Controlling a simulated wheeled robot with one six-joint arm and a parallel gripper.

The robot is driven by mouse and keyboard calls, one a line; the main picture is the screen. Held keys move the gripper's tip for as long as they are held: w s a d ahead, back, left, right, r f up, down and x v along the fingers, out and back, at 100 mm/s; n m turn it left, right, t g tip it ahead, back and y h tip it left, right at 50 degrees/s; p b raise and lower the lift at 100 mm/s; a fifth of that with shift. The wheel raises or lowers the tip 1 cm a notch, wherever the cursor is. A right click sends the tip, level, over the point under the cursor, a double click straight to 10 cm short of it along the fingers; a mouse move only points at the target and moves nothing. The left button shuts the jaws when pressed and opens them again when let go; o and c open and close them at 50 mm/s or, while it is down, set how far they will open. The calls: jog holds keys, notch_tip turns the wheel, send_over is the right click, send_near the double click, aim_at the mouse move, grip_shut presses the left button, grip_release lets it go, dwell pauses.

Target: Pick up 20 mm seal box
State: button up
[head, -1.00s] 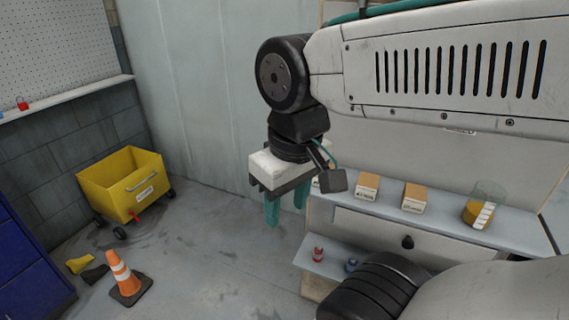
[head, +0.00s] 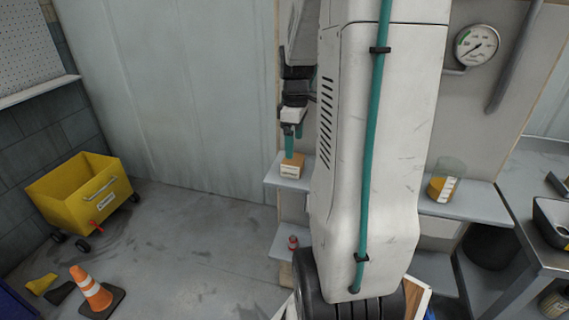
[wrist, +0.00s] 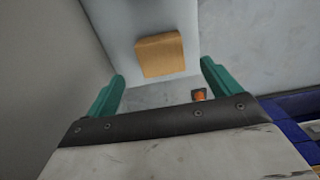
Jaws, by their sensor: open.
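A small box (head: 291,166) with an orange-brown top and a white labelled front stands on the left end of the upper shelf (head: 275,180). Its label is too small to read, so I cannot tell if it is the 20 mm seal box. My gripper (head: 294,140) points down with its teal fingers just above this box. In the wrist view a box top (wrist: 160,55) shows beyond and between the open, empty fingers (wrist: 162,78). The other boxes on this shelf are hidden behind my arm.
An amber-filled beaker (head: 440,188) stands on the shelf's right part. A red bottle (head: 293,242) is on the lower shelf. A gauge (head: 477,45) is on the wall. A yellow cart (head: 80,198) and a traffic cone (head: 92,290) stand on the floor at left.

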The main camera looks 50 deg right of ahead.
aim_at(293, 162)
notch_tip(293, 162, down, 8)
jog(key=shift+a+r, duration=0.1)
jog(key=shift+r, duration=0.05)
jog(key=c, duration=1.1)
